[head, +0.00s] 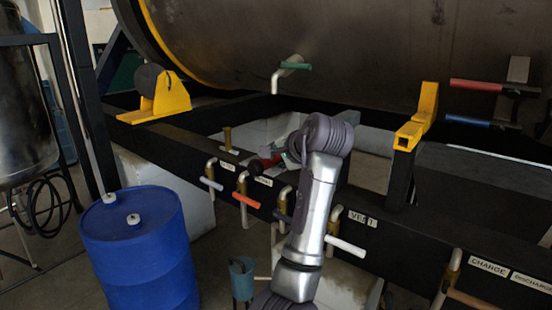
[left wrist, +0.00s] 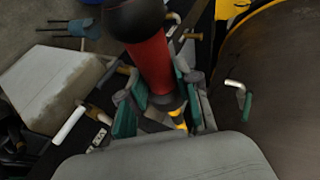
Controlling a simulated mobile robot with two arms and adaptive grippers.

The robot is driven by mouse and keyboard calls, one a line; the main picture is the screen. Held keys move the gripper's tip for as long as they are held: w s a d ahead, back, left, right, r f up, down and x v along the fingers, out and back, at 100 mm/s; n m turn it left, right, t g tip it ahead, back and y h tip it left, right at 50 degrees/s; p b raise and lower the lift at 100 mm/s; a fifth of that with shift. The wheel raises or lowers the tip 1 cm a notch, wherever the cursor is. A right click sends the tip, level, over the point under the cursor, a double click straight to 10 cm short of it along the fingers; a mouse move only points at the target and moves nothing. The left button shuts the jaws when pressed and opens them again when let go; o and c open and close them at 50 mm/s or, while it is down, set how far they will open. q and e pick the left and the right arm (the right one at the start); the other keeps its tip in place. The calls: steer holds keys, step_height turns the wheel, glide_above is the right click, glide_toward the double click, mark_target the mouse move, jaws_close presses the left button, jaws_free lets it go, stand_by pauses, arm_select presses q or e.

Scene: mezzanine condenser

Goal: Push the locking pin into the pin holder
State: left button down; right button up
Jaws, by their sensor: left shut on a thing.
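The locking pin (left wrist: 150,62) appears to be the red handle with a black ball end in the left wrist view. My left gripper (left wrist: 160,103) is shut on it, with green-padded fingers on both sides of its dark lower collar. In the head view the pin's red part (head: 268,163) shows at the left of my left gripper (head: 282,158), above the black frame beam. A small yellow part (left wrist: 179,121) shows just below the collar; I cannot tell whether it belongs to the pin or the holder. The pin holder is not clearly identifiable. My right gripper is not in view.
Yellow brackets stand on the frame at left (head: 172,100) and right (head: 424,115) under the large dark tank (head: 400,45). Valves with coloured handles, such as an orange one (head: 245,200), line the beam. A blue drum (head: 140,245) stands at lower left.

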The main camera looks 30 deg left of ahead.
arm_select(q)
steer(key=shift+w+r, duration=0.1)
steer(key=shift+w, duration=0.05)
steer(key=shift+w+d, duration=0.1)
steer(key=shift+w, duration=1.45)
steer(key=shift+w, duration=0.1)
steer(key=w, duration=1.1)
steer(key=shift+w+d, duration=0.4)
steer(key=shift+d, duration=0.05)
stand_by(0.8)
stand_by(0.9)
